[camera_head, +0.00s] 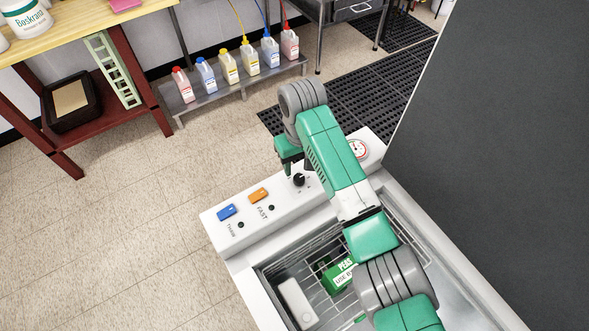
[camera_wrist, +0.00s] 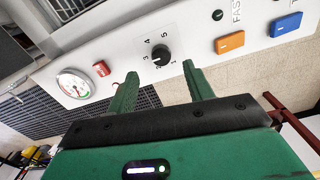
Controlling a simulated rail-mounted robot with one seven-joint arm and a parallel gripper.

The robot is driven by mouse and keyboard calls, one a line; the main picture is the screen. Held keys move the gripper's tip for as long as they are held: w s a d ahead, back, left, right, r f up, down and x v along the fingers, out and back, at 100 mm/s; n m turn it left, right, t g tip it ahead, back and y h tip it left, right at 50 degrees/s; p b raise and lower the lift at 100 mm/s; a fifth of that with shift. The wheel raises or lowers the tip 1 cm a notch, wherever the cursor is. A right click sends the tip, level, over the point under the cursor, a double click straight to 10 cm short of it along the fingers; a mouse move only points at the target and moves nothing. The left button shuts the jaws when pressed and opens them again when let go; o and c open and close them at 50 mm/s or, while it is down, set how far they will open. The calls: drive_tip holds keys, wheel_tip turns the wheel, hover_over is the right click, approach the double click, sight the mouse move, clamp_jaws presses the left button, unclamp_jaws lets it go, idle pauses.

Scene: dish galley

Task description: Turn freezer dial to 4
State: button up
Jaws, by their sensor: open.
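The black freezer dial (camera_head: 299,180) sits on the white control panel along the freezer's edge. In the wrist view the dial (camera_wrist: 160,53) is ringed by the numbers 1 to 5. Its pointer mark is too small to read surely; it seems to face the low numbers, near 2. My gripper (camera_wrist: 163,76) is open and empty, its two green fingers apart, one to each side of the dial in the picture. The fingertips appear short of the dial, not touching it. In the head view my gripper (camera_head: 290,158) is beside the dial and partly hidden by my arm.
The panel also bears a blue switch (camera_head: 227,212), an orange switch (camera_head: 258,195) and a round gauge (camera_head: 357,148). A red part (camera_wrist: 101,68) sits beside the gauge. The open freezer holds a wire basket with a green peas packet (camera_head: 337,277). A dark upright panel (camera_head: 490,150) stands right.

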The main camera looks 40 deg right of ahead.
sight(299, 178)
wheel_tip(299, 178, down, 6)
drive_tip(key=shift+w+b, duration=0.1)
drive_tip(key=shift+b, duration=0.3)
drive_tip(key=shift+c, duration=0.4)
drive_tip(key=c, duration=0.9)
drive_tip(key=shift+r, duration=0.1)
drive_tip(key=shift+p, duration=0.35)
